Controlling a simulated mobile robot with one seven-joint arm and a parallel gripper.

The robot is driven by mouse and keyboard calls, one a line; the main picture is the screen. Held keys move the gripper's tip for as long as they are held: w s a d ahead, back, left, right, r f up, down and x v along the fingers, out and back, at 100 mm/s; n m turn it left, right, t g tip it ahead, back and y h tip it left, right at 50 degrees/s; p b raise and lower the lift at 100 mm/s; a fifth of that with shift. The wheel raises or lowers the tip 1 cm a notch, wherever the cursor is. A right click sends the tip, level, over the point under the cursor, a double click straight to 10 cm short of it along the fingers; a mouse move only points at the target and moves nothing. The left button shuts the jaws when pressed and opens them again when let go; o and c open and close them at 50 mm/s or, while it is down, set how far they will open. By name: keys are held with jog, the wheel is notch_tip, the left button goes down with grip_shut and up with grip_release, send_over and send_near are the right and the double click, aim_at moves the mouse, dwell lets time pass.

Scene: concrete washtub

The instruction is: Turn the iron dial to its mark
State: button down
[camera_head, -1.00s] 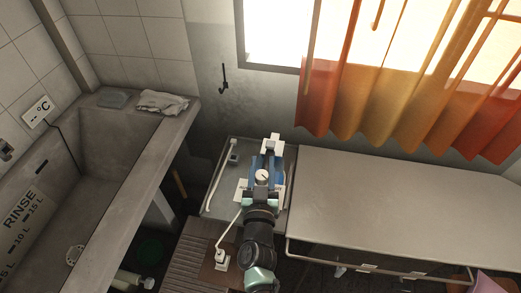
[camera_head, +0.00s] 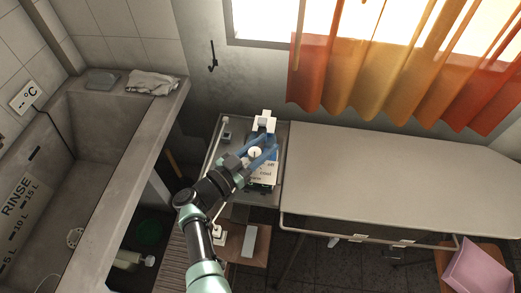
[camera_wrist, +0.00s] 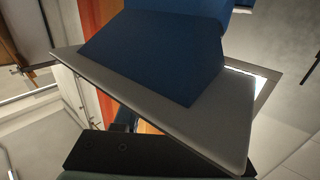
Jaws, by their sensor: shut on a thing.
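The blue and white iron (camera_head: 266,141) is on the grey tray-like stand left of the long table. Its pale round dial (camera_head: 254,152) shows beside my gripper (camera_head: 247,158), with a label with small words (camera_head: 264,171) to its right. My gripper reaches in from the lower left and is shut at the dial; the exact contact is hidden by the fingers. In the wrist view, a blue body (camera_wrist: 155,50) on a grey plate (camera_wrist: 205,125), apparently the iron, fills the middle at a tilt. The dial's mark is too small to read.
A long grey table (camera_head: 400,185) stands right of the iron. A concrete washtub (camera_head: 142,142) is at left, with a folded cloth (camera_head: 152,83) on its rim. An orange curtain (camera_head: 390,70) hangs behind. A small wooden surface (camera_head: 232,243) stands below the stand.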

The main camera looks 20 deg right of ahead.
jog(key=m+g+b, duration=0.1)
jog(key=b, duration=0.1)
jog(key=m+g+b, duration=0.1)
jog(key=g, duration=0.1)
jog(key=f+m+g+h+b, duration=0.1)
jog(key=b, duration=0.1)
jog(key=shift+s+g+b, duration=0.3)
jog(key=shift+s+b, duration=0.05)
jog(key=m+g+b, duration=0.1)
jog(key=b, duration=0.1)
jog(key=m+g+b, duration=0.1)
jog(key=g+b, duration=0.1)
jog(key=b, duration=0.1)
jog(key=shift+s+d+b, duration=0.1)
jog(key=shift+s+b, duration=0.2)
jog(key=shift+b, duration=0.05)
jog(key=m+g+b, duration=0.1)
jog(key=b, duration=0.1)
jog(key=g+b, duration=0.1)
jog(key=b, duration=0.2)
jog(key=shift+s+r+m+g+y, duration=0.1)
jog(key=shift+s+m+g+y, duration=0.2)
jog(key=shift+m+g, duration=0.1)
jog(key=shift+r+g+b, duration=0.1)
jog(key=shift+g+b, duration=0.2)
jog(key=shift+b, duration=0.6)
jog(key=shift+s+r+m+g+b, duration=0.1)
jog(key=shift+r+m+g+b, duration=0.25)
jog(key=shift+b, duration=0.2)
jog(key=shift+f, duration=0.1)
